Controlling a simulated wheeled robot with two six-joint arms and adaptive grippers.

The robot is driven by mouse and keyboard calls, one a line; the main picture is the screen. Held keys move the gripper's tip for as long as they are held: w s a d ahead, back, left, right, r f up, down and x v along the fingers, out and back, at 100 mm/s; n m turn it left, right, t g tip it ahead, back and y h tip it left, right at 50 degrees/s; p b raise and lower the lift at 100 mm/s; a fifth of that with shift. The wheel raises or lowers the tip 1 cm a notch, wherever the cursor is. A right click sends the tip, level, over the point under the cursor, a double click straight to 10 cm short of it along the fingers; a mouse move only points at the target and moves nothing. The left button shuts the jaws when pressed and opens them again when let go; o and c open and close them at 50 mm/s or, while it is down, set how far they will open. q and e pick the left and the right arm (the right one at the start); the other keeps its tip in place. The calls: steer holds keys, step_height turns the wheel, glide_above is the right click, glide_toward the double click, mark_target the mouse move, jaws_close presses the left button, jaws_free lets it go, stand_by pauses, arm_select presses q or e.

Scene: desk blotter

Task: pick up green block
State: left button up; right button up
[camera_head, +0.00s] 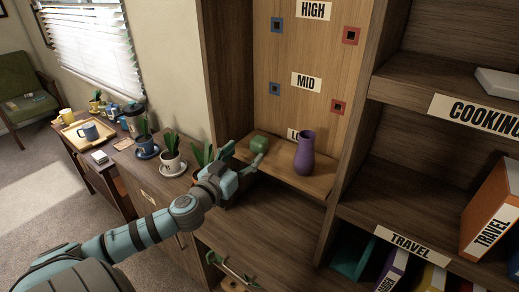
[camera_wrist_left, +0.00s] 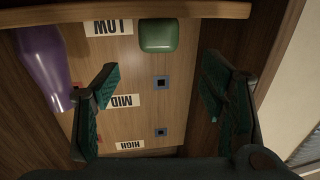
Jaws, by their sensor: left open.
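The green block (camera_head: 258,144) sits on the low wooden shelf, to the left of a purple vase. My left gripper (camera_head: 243,157) is open at the shelf's left front, close to the block, with its fingers pointing toward it. In the left wrist view, which is upside down, the green block (camera_wrist_left: 158,35) shows beyond the two spread fingers (camera_wrist_left: 162,95), roughly centred between them sideways. Nothing is between the fingers. My right gripper is in neither view.
The purple vase (camera_head: 304,153) stands upright on the low shelf (camera_head: 295,180), right of the block; it also shows in the left wrist view (camera_wrist_left: 42,62). A wooden side wall (camera_head: 228,70) rises at the left. Potted plants (camera_head: 172,155) stand on the cabinet further left.

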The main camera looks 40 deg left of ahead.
mark_target(255, 144)
arm_select(q)
steer(key=w+p, duration=0.1)
steer(key=w, duration=0.4)
steer(key=w+a+p, duration=0.1)
steer(key=w, duration=0.2)
steer(key=shift+w+p, duration=0.35)
steer(key=shift+w+a+f, duration=0.15)
steer(key=shift+w, duration=0.1)
steer(key=c, duration=1.5)
